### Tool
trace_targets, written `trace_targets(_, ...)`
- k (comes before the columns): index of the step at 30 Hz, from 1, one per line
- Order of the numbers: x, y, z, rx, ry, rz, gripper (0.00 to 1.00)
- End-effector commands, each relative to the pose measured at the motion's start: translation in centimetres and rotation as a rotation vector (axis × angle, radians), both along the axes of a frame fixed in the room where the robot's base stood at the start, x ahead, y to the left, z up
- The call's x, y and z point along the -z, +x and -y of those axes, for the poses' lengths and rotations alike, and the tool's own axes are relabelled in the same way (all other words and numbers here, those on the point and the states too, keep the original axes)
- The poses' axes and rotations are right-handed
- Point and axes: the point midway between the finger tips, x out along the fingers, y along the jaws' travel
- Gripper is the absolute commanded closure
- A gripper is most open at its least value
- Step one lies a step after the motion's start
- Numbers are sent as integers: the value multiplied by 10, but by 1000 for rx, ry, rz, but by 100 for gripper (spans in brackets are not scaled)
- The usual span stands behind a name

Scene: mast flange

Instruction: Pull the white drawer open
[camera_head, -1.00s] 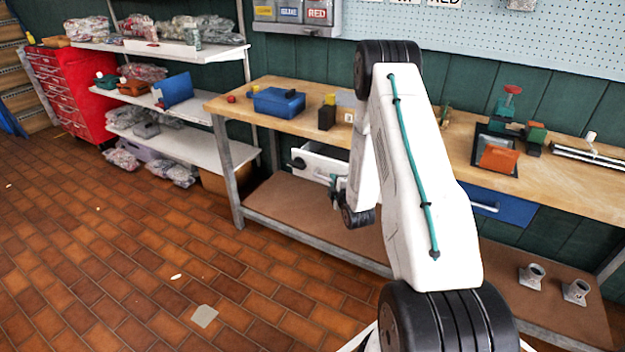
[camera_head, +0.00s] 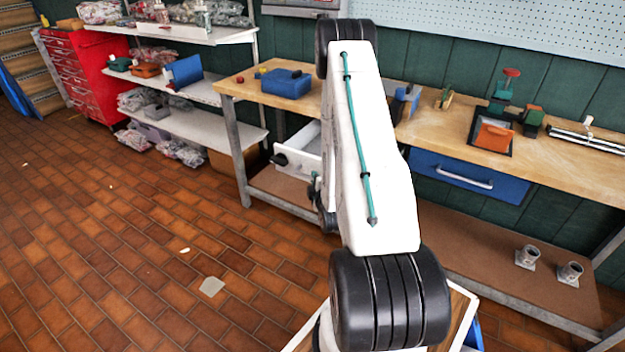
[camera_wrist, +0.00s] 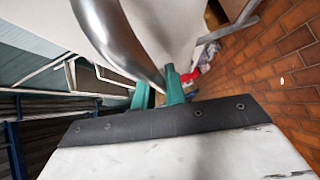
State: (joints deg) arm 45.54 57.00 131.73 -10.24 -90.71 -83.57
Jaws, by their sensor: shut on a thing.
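The white drawer (camera_head: 304,163) stands pulled out from under the left part of the wooden workbench in the head view, with its open top showing. My gripper (camera_wrist: 157,83) has green fingers on either side of the curved metal handle (camera_wrist: 118,40) in the wrist view. It is shut on that handle. A pale surface (camera_wrist: 168,25) behind the handle looks like the drawer front. In the head view my arm hides part of the drawer, and only a little of my gripper (camera_head: 316,186) shows at its front.
The workbench (camera_head: 415,125) carries a blue box (camera_head: 286,84) and a red-and-green vise (camera_head: 510,100). A closed blue drawer (camera_head: 470,178) is to the right. The lower shelf holds two grey flanged pieces (camera_head: 528,257).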

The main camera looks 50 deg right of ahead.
Motion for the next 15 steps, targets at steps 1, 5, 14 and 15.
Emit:
trace_targets(1,0,0,0,1,1,-1,100)
trace_targets(5,0,0,0,1,1,-1,74)
trace_targets(14,0,0,-1,0,1,-1,66)
trace_targets(15,0,-1,-2,0,1,-2,66)
